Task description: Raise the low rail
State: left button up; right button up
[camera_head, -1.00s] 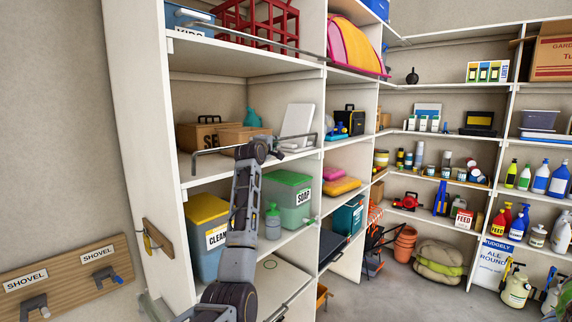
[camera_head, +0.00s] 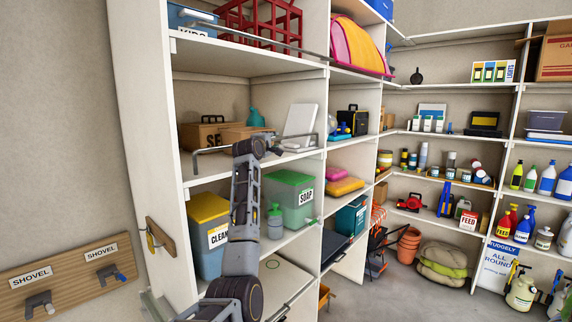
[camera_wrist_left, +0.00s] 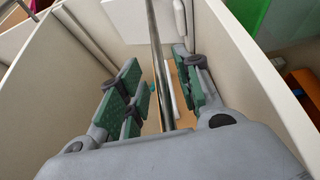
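The low rail (camera_head: 212,149) is a thin grey metal bar with bent ends, along the front edge of the middle shelf at the left. My left gripper (camera_head: 258,146) is at the middle of this rail; its fingers are hard to make out in the head view. In the left wrist view the rail (camera_wrist_left: 156,50) runs lengthwise between the green-padded fingers of the left gripper (camera_wrist_left: 160,92). The fingers are apart, with a gap on each side of the rail. My right gripper is in neither view.
A higher rail (camera_head: 240,37) crosses the shelf above. A wooden crate (camera_head: 205,135) and a white board (camera_head: 300,122) stand behind the low rail. Below are a yellow-lidded bin (camera_head: 208,240) and a green soap bin (camera_head: 290,195).

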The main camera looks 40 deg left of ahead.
pick_arm(q)
jog(key=b+v, duration=0.2)
jog(key=v, duration=0.4)
jog(key=shift+s, duration=0.2)
dwell(0.4)
jog(key=shift+d, duration=0.15)
dwell(0.3)
